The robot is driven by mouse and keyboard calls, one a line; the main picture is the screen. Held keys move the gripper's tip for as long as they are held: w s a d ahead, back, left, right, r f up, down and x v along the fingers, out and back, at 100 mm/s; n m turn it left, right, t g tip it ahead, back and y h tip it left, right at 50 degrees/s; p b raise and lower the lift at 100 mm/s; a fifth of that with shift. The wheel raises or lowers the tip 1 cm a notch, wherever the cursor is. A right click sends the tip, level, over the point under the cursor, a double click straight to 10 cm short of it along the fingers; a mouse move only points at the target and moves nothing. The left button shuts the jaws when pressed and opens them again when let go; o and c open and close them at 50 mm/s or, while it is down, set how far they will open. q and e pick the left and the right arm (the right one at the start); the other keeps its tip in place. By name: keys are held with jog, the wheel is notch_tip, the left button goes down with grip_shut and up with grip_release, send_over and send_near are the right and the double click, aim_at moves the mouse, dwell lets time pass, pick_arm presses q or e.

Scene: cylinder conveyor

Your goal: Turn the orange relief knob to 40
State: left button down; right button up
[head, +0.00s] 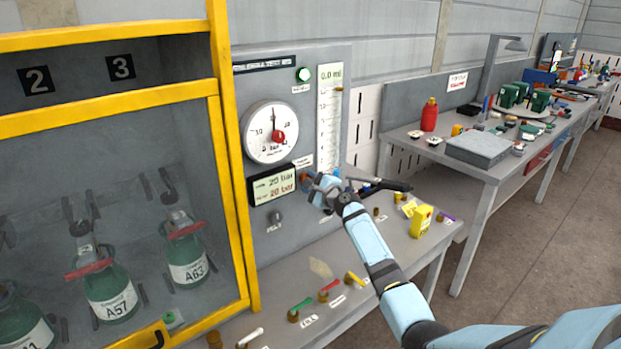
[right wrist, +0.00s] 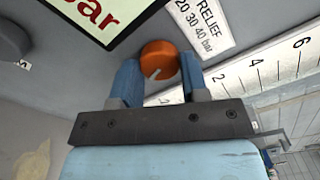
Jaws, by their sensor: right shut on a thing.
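The orange relief knob (right wrist: 159,60) sits between the two blue fingers of my right gripper (right wrist: 160,82) in the right wrist view, and the gripper is shut on it. A pale pointer line shows on the knob's face. A label (right wrist: 197,22) beside it reads RELIEF 20 30 40 bar. In the head view my right gripper (head: 316,188) is at the panel (head: 335,70), just right of the display (head: 272,184), and mostly hides the knob. The display shows about 20 bar on its lower line. My left gripper is not in view.
A round gauge (head: 270,132) with a red centre and a tall scale (head: 329,115) are on the panel. The yellow-framed cabinet (head: 225,150) with green bottles stands at left. A bench (head: 395,245) below the panel holds small valves and a yellow box (head: 421,221).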

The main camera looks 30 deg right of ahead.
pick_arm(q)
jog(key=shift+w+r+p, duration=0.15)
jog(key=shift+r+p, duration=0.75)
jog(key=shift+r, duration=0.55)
pick_arm(e)
jog(key=shift+m, duration=1.7)
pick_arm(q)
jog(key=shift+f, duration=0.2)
pick_arm(e)
jog(key=o, duration=0.7)
jog(key=shift+c, duration=0.2)
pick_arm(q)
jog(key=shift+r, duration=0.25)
pick_arm(e)
jog(key=s+d, duration=0.1)
jog(key=s, duration=1.3)
jog(key=shift+f, duration=0.15)
